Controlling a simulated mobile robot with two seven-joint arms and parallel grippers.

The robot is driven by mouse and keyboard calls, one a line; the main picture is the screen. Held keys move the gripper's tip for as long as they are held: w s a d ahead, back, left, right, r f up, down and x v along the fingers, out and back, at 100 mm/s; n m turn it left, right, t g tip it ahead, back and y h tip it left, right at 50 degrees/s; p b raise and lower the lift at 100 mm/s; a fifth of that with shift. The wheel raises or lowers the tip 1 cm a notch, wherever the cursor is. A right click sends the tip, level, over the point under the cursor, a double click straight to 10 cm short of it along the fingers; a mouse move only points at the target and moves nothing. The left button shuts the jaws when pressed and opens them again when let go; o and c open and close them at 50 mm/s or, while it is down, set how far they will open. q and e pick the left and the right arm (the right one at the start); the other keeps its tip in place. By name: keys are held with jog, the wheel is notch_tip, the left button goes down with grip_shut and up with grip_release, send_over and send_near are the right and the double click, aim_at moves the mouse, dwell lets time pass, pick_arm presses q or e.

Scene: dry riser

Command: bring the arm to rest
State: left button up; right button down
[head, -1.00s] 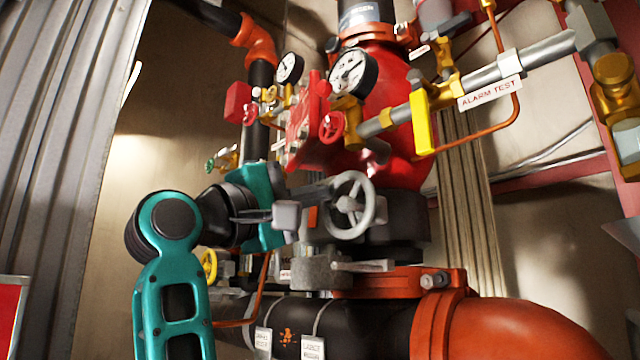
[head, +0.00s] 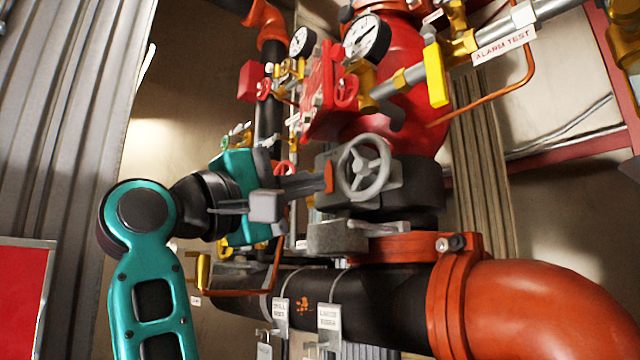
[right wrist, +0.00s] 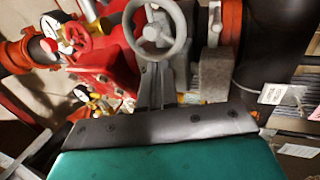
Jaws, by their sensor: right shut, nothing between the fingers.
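My right arm, teal and black, comes up from the lower left in the head view. Its right gripper (head: 322,181) points right, towards the grey handwheel (head: 363,170), with the fingers together and nothing held. In the head view the fingertips appear beside the left of the wheel; whether they touch anything there I cannot tell. In the right wrist view the closed grey fingers (right wrist: 152,85) reach up from the gripper body, with the handwheel (right wrist: 157,30) beyond them. My left gripper is in neither view.
Behind stand the red riser valve (head: 390,95), a pressure gauge (head: 367,38) and a yellow lever (head: 436,75). A black pipe (head: 390,305) with hanging tags runs below into an orange elbow (head: 540,305). Corrugated metal (head: 70,120) and a red panel (head: 20,300) are at left.

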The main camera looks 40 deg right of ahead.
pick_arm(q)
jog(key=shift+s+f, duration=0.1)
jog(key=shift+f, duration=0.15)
pick_arm(e)
jog(key=shift+d, duration=0.1)
